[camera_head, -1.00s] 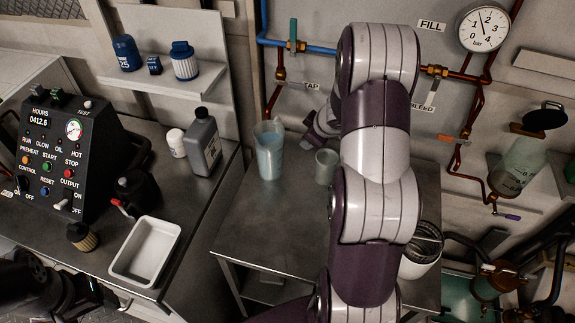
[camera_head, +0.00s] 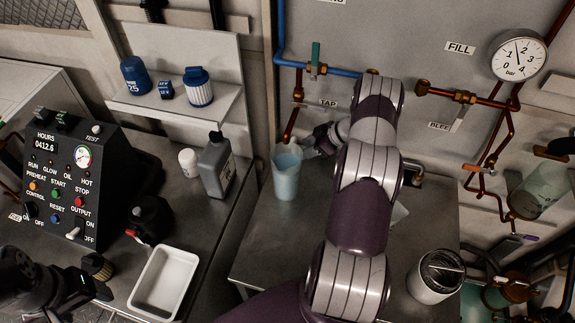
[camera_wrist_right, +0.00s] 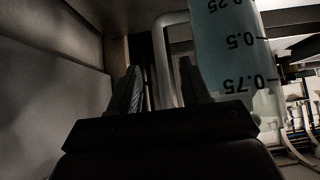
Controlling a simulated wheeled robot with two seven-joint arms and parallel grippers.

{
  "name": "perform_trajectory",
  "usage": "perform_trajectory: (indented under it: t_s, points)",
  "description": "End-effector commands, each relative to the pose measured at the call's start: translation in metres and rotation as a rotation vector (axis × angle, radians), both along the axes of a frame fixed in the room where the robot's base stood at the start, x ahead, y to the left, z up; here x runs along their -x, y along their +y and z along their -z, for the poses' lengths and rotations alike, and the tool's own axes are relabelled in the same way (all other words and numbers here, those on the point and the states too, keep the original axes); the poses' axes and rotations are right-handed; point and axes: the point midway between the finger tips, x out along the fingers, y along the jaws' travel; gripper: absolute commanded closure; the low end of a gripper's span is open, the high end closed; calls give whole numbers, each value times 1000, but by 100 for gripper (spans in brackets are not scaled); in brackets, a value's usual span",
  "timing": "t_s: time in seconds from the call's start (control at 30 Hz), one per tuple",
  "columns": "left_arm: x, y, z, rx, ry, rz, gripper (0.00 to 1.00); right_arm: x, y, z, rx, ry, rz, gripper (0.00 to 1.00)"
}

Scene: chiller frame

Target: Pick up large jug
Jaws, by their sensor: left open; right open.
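The large jug (camera_head: 286,178) is clear with pale blue contents and stands upright on the grey metal table. It also shows close up in the right wrist view (camera_wrist_right: 228,45), with dark scale marks. My right gripper (camera_head: 318,143) is open at the jug's right side, near its upper part. In the right wrist view the jug's handle (camera_wrist_right: 163,60) appears between the two open fingers (camera_wrist_right: 160,88); contact cannot be told. My left gripper (camera_head: 88,285) is open at the lower left, dark and partly cut off, away from the jug.
A grey bottle (camera_head: 216,168) and a white tub (camera_head: 188,160) stand left of the jug. A white tray (camera_head: 164,282) and the control box (camera_head: 72,180) are further left. Pipes with a blue valve line (camera_head: 345,71) run behind.

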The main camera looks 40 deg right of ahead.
Motion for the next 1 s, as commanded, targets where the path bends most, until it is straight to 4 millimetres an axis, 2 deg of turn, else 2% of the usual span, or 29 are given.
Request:
perform_trajectory:
  t_s: [0.03,0.13,0.2,0.43,0.47,0.5,0.6,1.0]
  points:
    - [0,0,-9,0,0,0,26,-9,8,-5,-1,-1,-4,52]
    - [0,0,-15,0,0,0,26,-22,18,-3,0,0,-1,52]
    - [0,0,-21,0,0,0,26,-25,21,2,-1,1,-1,52]
    - [0,0,-19,0,0,0,26,-27,21,8,1,0,1,52]
    - [0,0,-19,0,0,0,26,-27,21,8,1,0,1,59]
    - [0,0,-19,0,0,0,26,-27,21,8,1,0,1,72]
    - [0,0,-19,0,0,0,26,-27,21,8,1,0,1,100]
    - [0,0,-19,0,0,0,26,-27,21,7,0,-1,1,100]
